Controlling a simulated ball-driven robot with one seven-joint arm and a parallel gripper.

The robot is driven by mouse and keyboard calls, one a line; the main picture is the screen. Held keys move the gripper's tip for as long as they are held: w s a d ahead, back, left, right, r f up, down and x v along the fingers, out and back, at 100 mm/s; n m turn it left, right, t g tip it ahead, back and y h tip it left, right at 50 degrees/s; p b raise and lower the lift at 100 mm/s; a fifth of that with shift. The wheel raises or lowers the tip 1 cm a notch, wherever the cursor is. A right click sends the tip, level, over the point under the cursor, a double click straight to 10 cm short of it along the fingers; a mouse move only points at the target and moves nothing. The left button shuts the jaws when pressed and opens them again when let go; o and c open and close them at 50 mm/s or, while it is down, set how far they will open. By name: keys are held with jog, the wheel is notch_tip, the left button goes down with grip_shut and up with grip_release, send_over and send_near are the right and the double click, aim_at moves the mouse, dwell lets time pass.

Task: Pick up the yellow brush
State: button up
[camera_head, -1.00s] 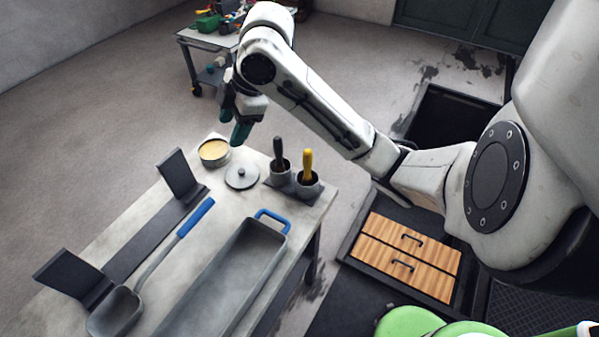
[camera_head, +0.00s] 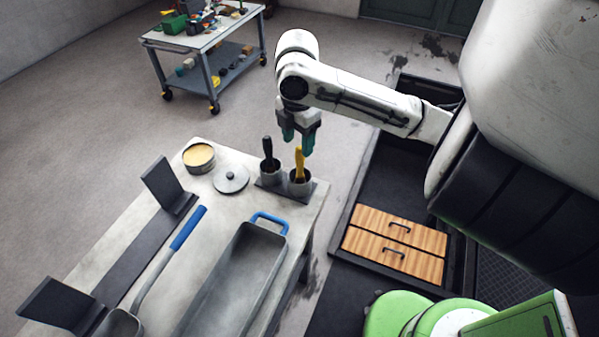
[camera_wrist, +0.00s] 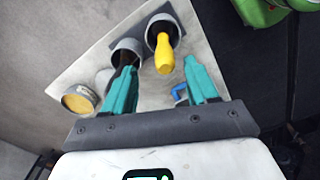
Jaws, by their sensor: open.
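The yellow brush (camera_head: 299,163) stands handle-up in the right one of two grey cups (camera_head: 300,188) at the far end of the workbench. Its lower end is hidden inside the cup. A black-handled brush (camera_head: 268,150) stands in the left cup (camera_head: 270,178). My gripper (camera_head: 298,148) is open and empty, with teal fingers pointing down close to the top of the yellow handle. In the wrist view, the yellow brush (camera_wrist: 164,54) shows beyond and between the two spread fingers of my gripper (camera_wrist: 162,88).
On the workbench (camera_head: 150,235) are a tin (camera_head: 199,157) of yellowish content, a round lid (camera_head: 231,179), a blue-handled shovel (camera_head: 186,228) and a metal tray (camera_head: 236,272). A wheeled cart (camera_head: 209,42) stands behind. A wooden drawer unit (camera_head: 395,243) is to the right.

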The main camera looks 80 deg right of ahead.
aim_at(300, 148)
jog(key=shift+s+a+f+p, duration=0.1)
jog(key=shift+s+f+p, duration=0.1)
jog(key=shift+f, duration=1.1)
jog(key=shift+s+a+f+p, duration=0.1)
jog(key=shift+f+p, duration=0.1)
jog(key=shift+f, duration=1.1)
grip_shut()
jog(key=shift+r, duration=0.15)
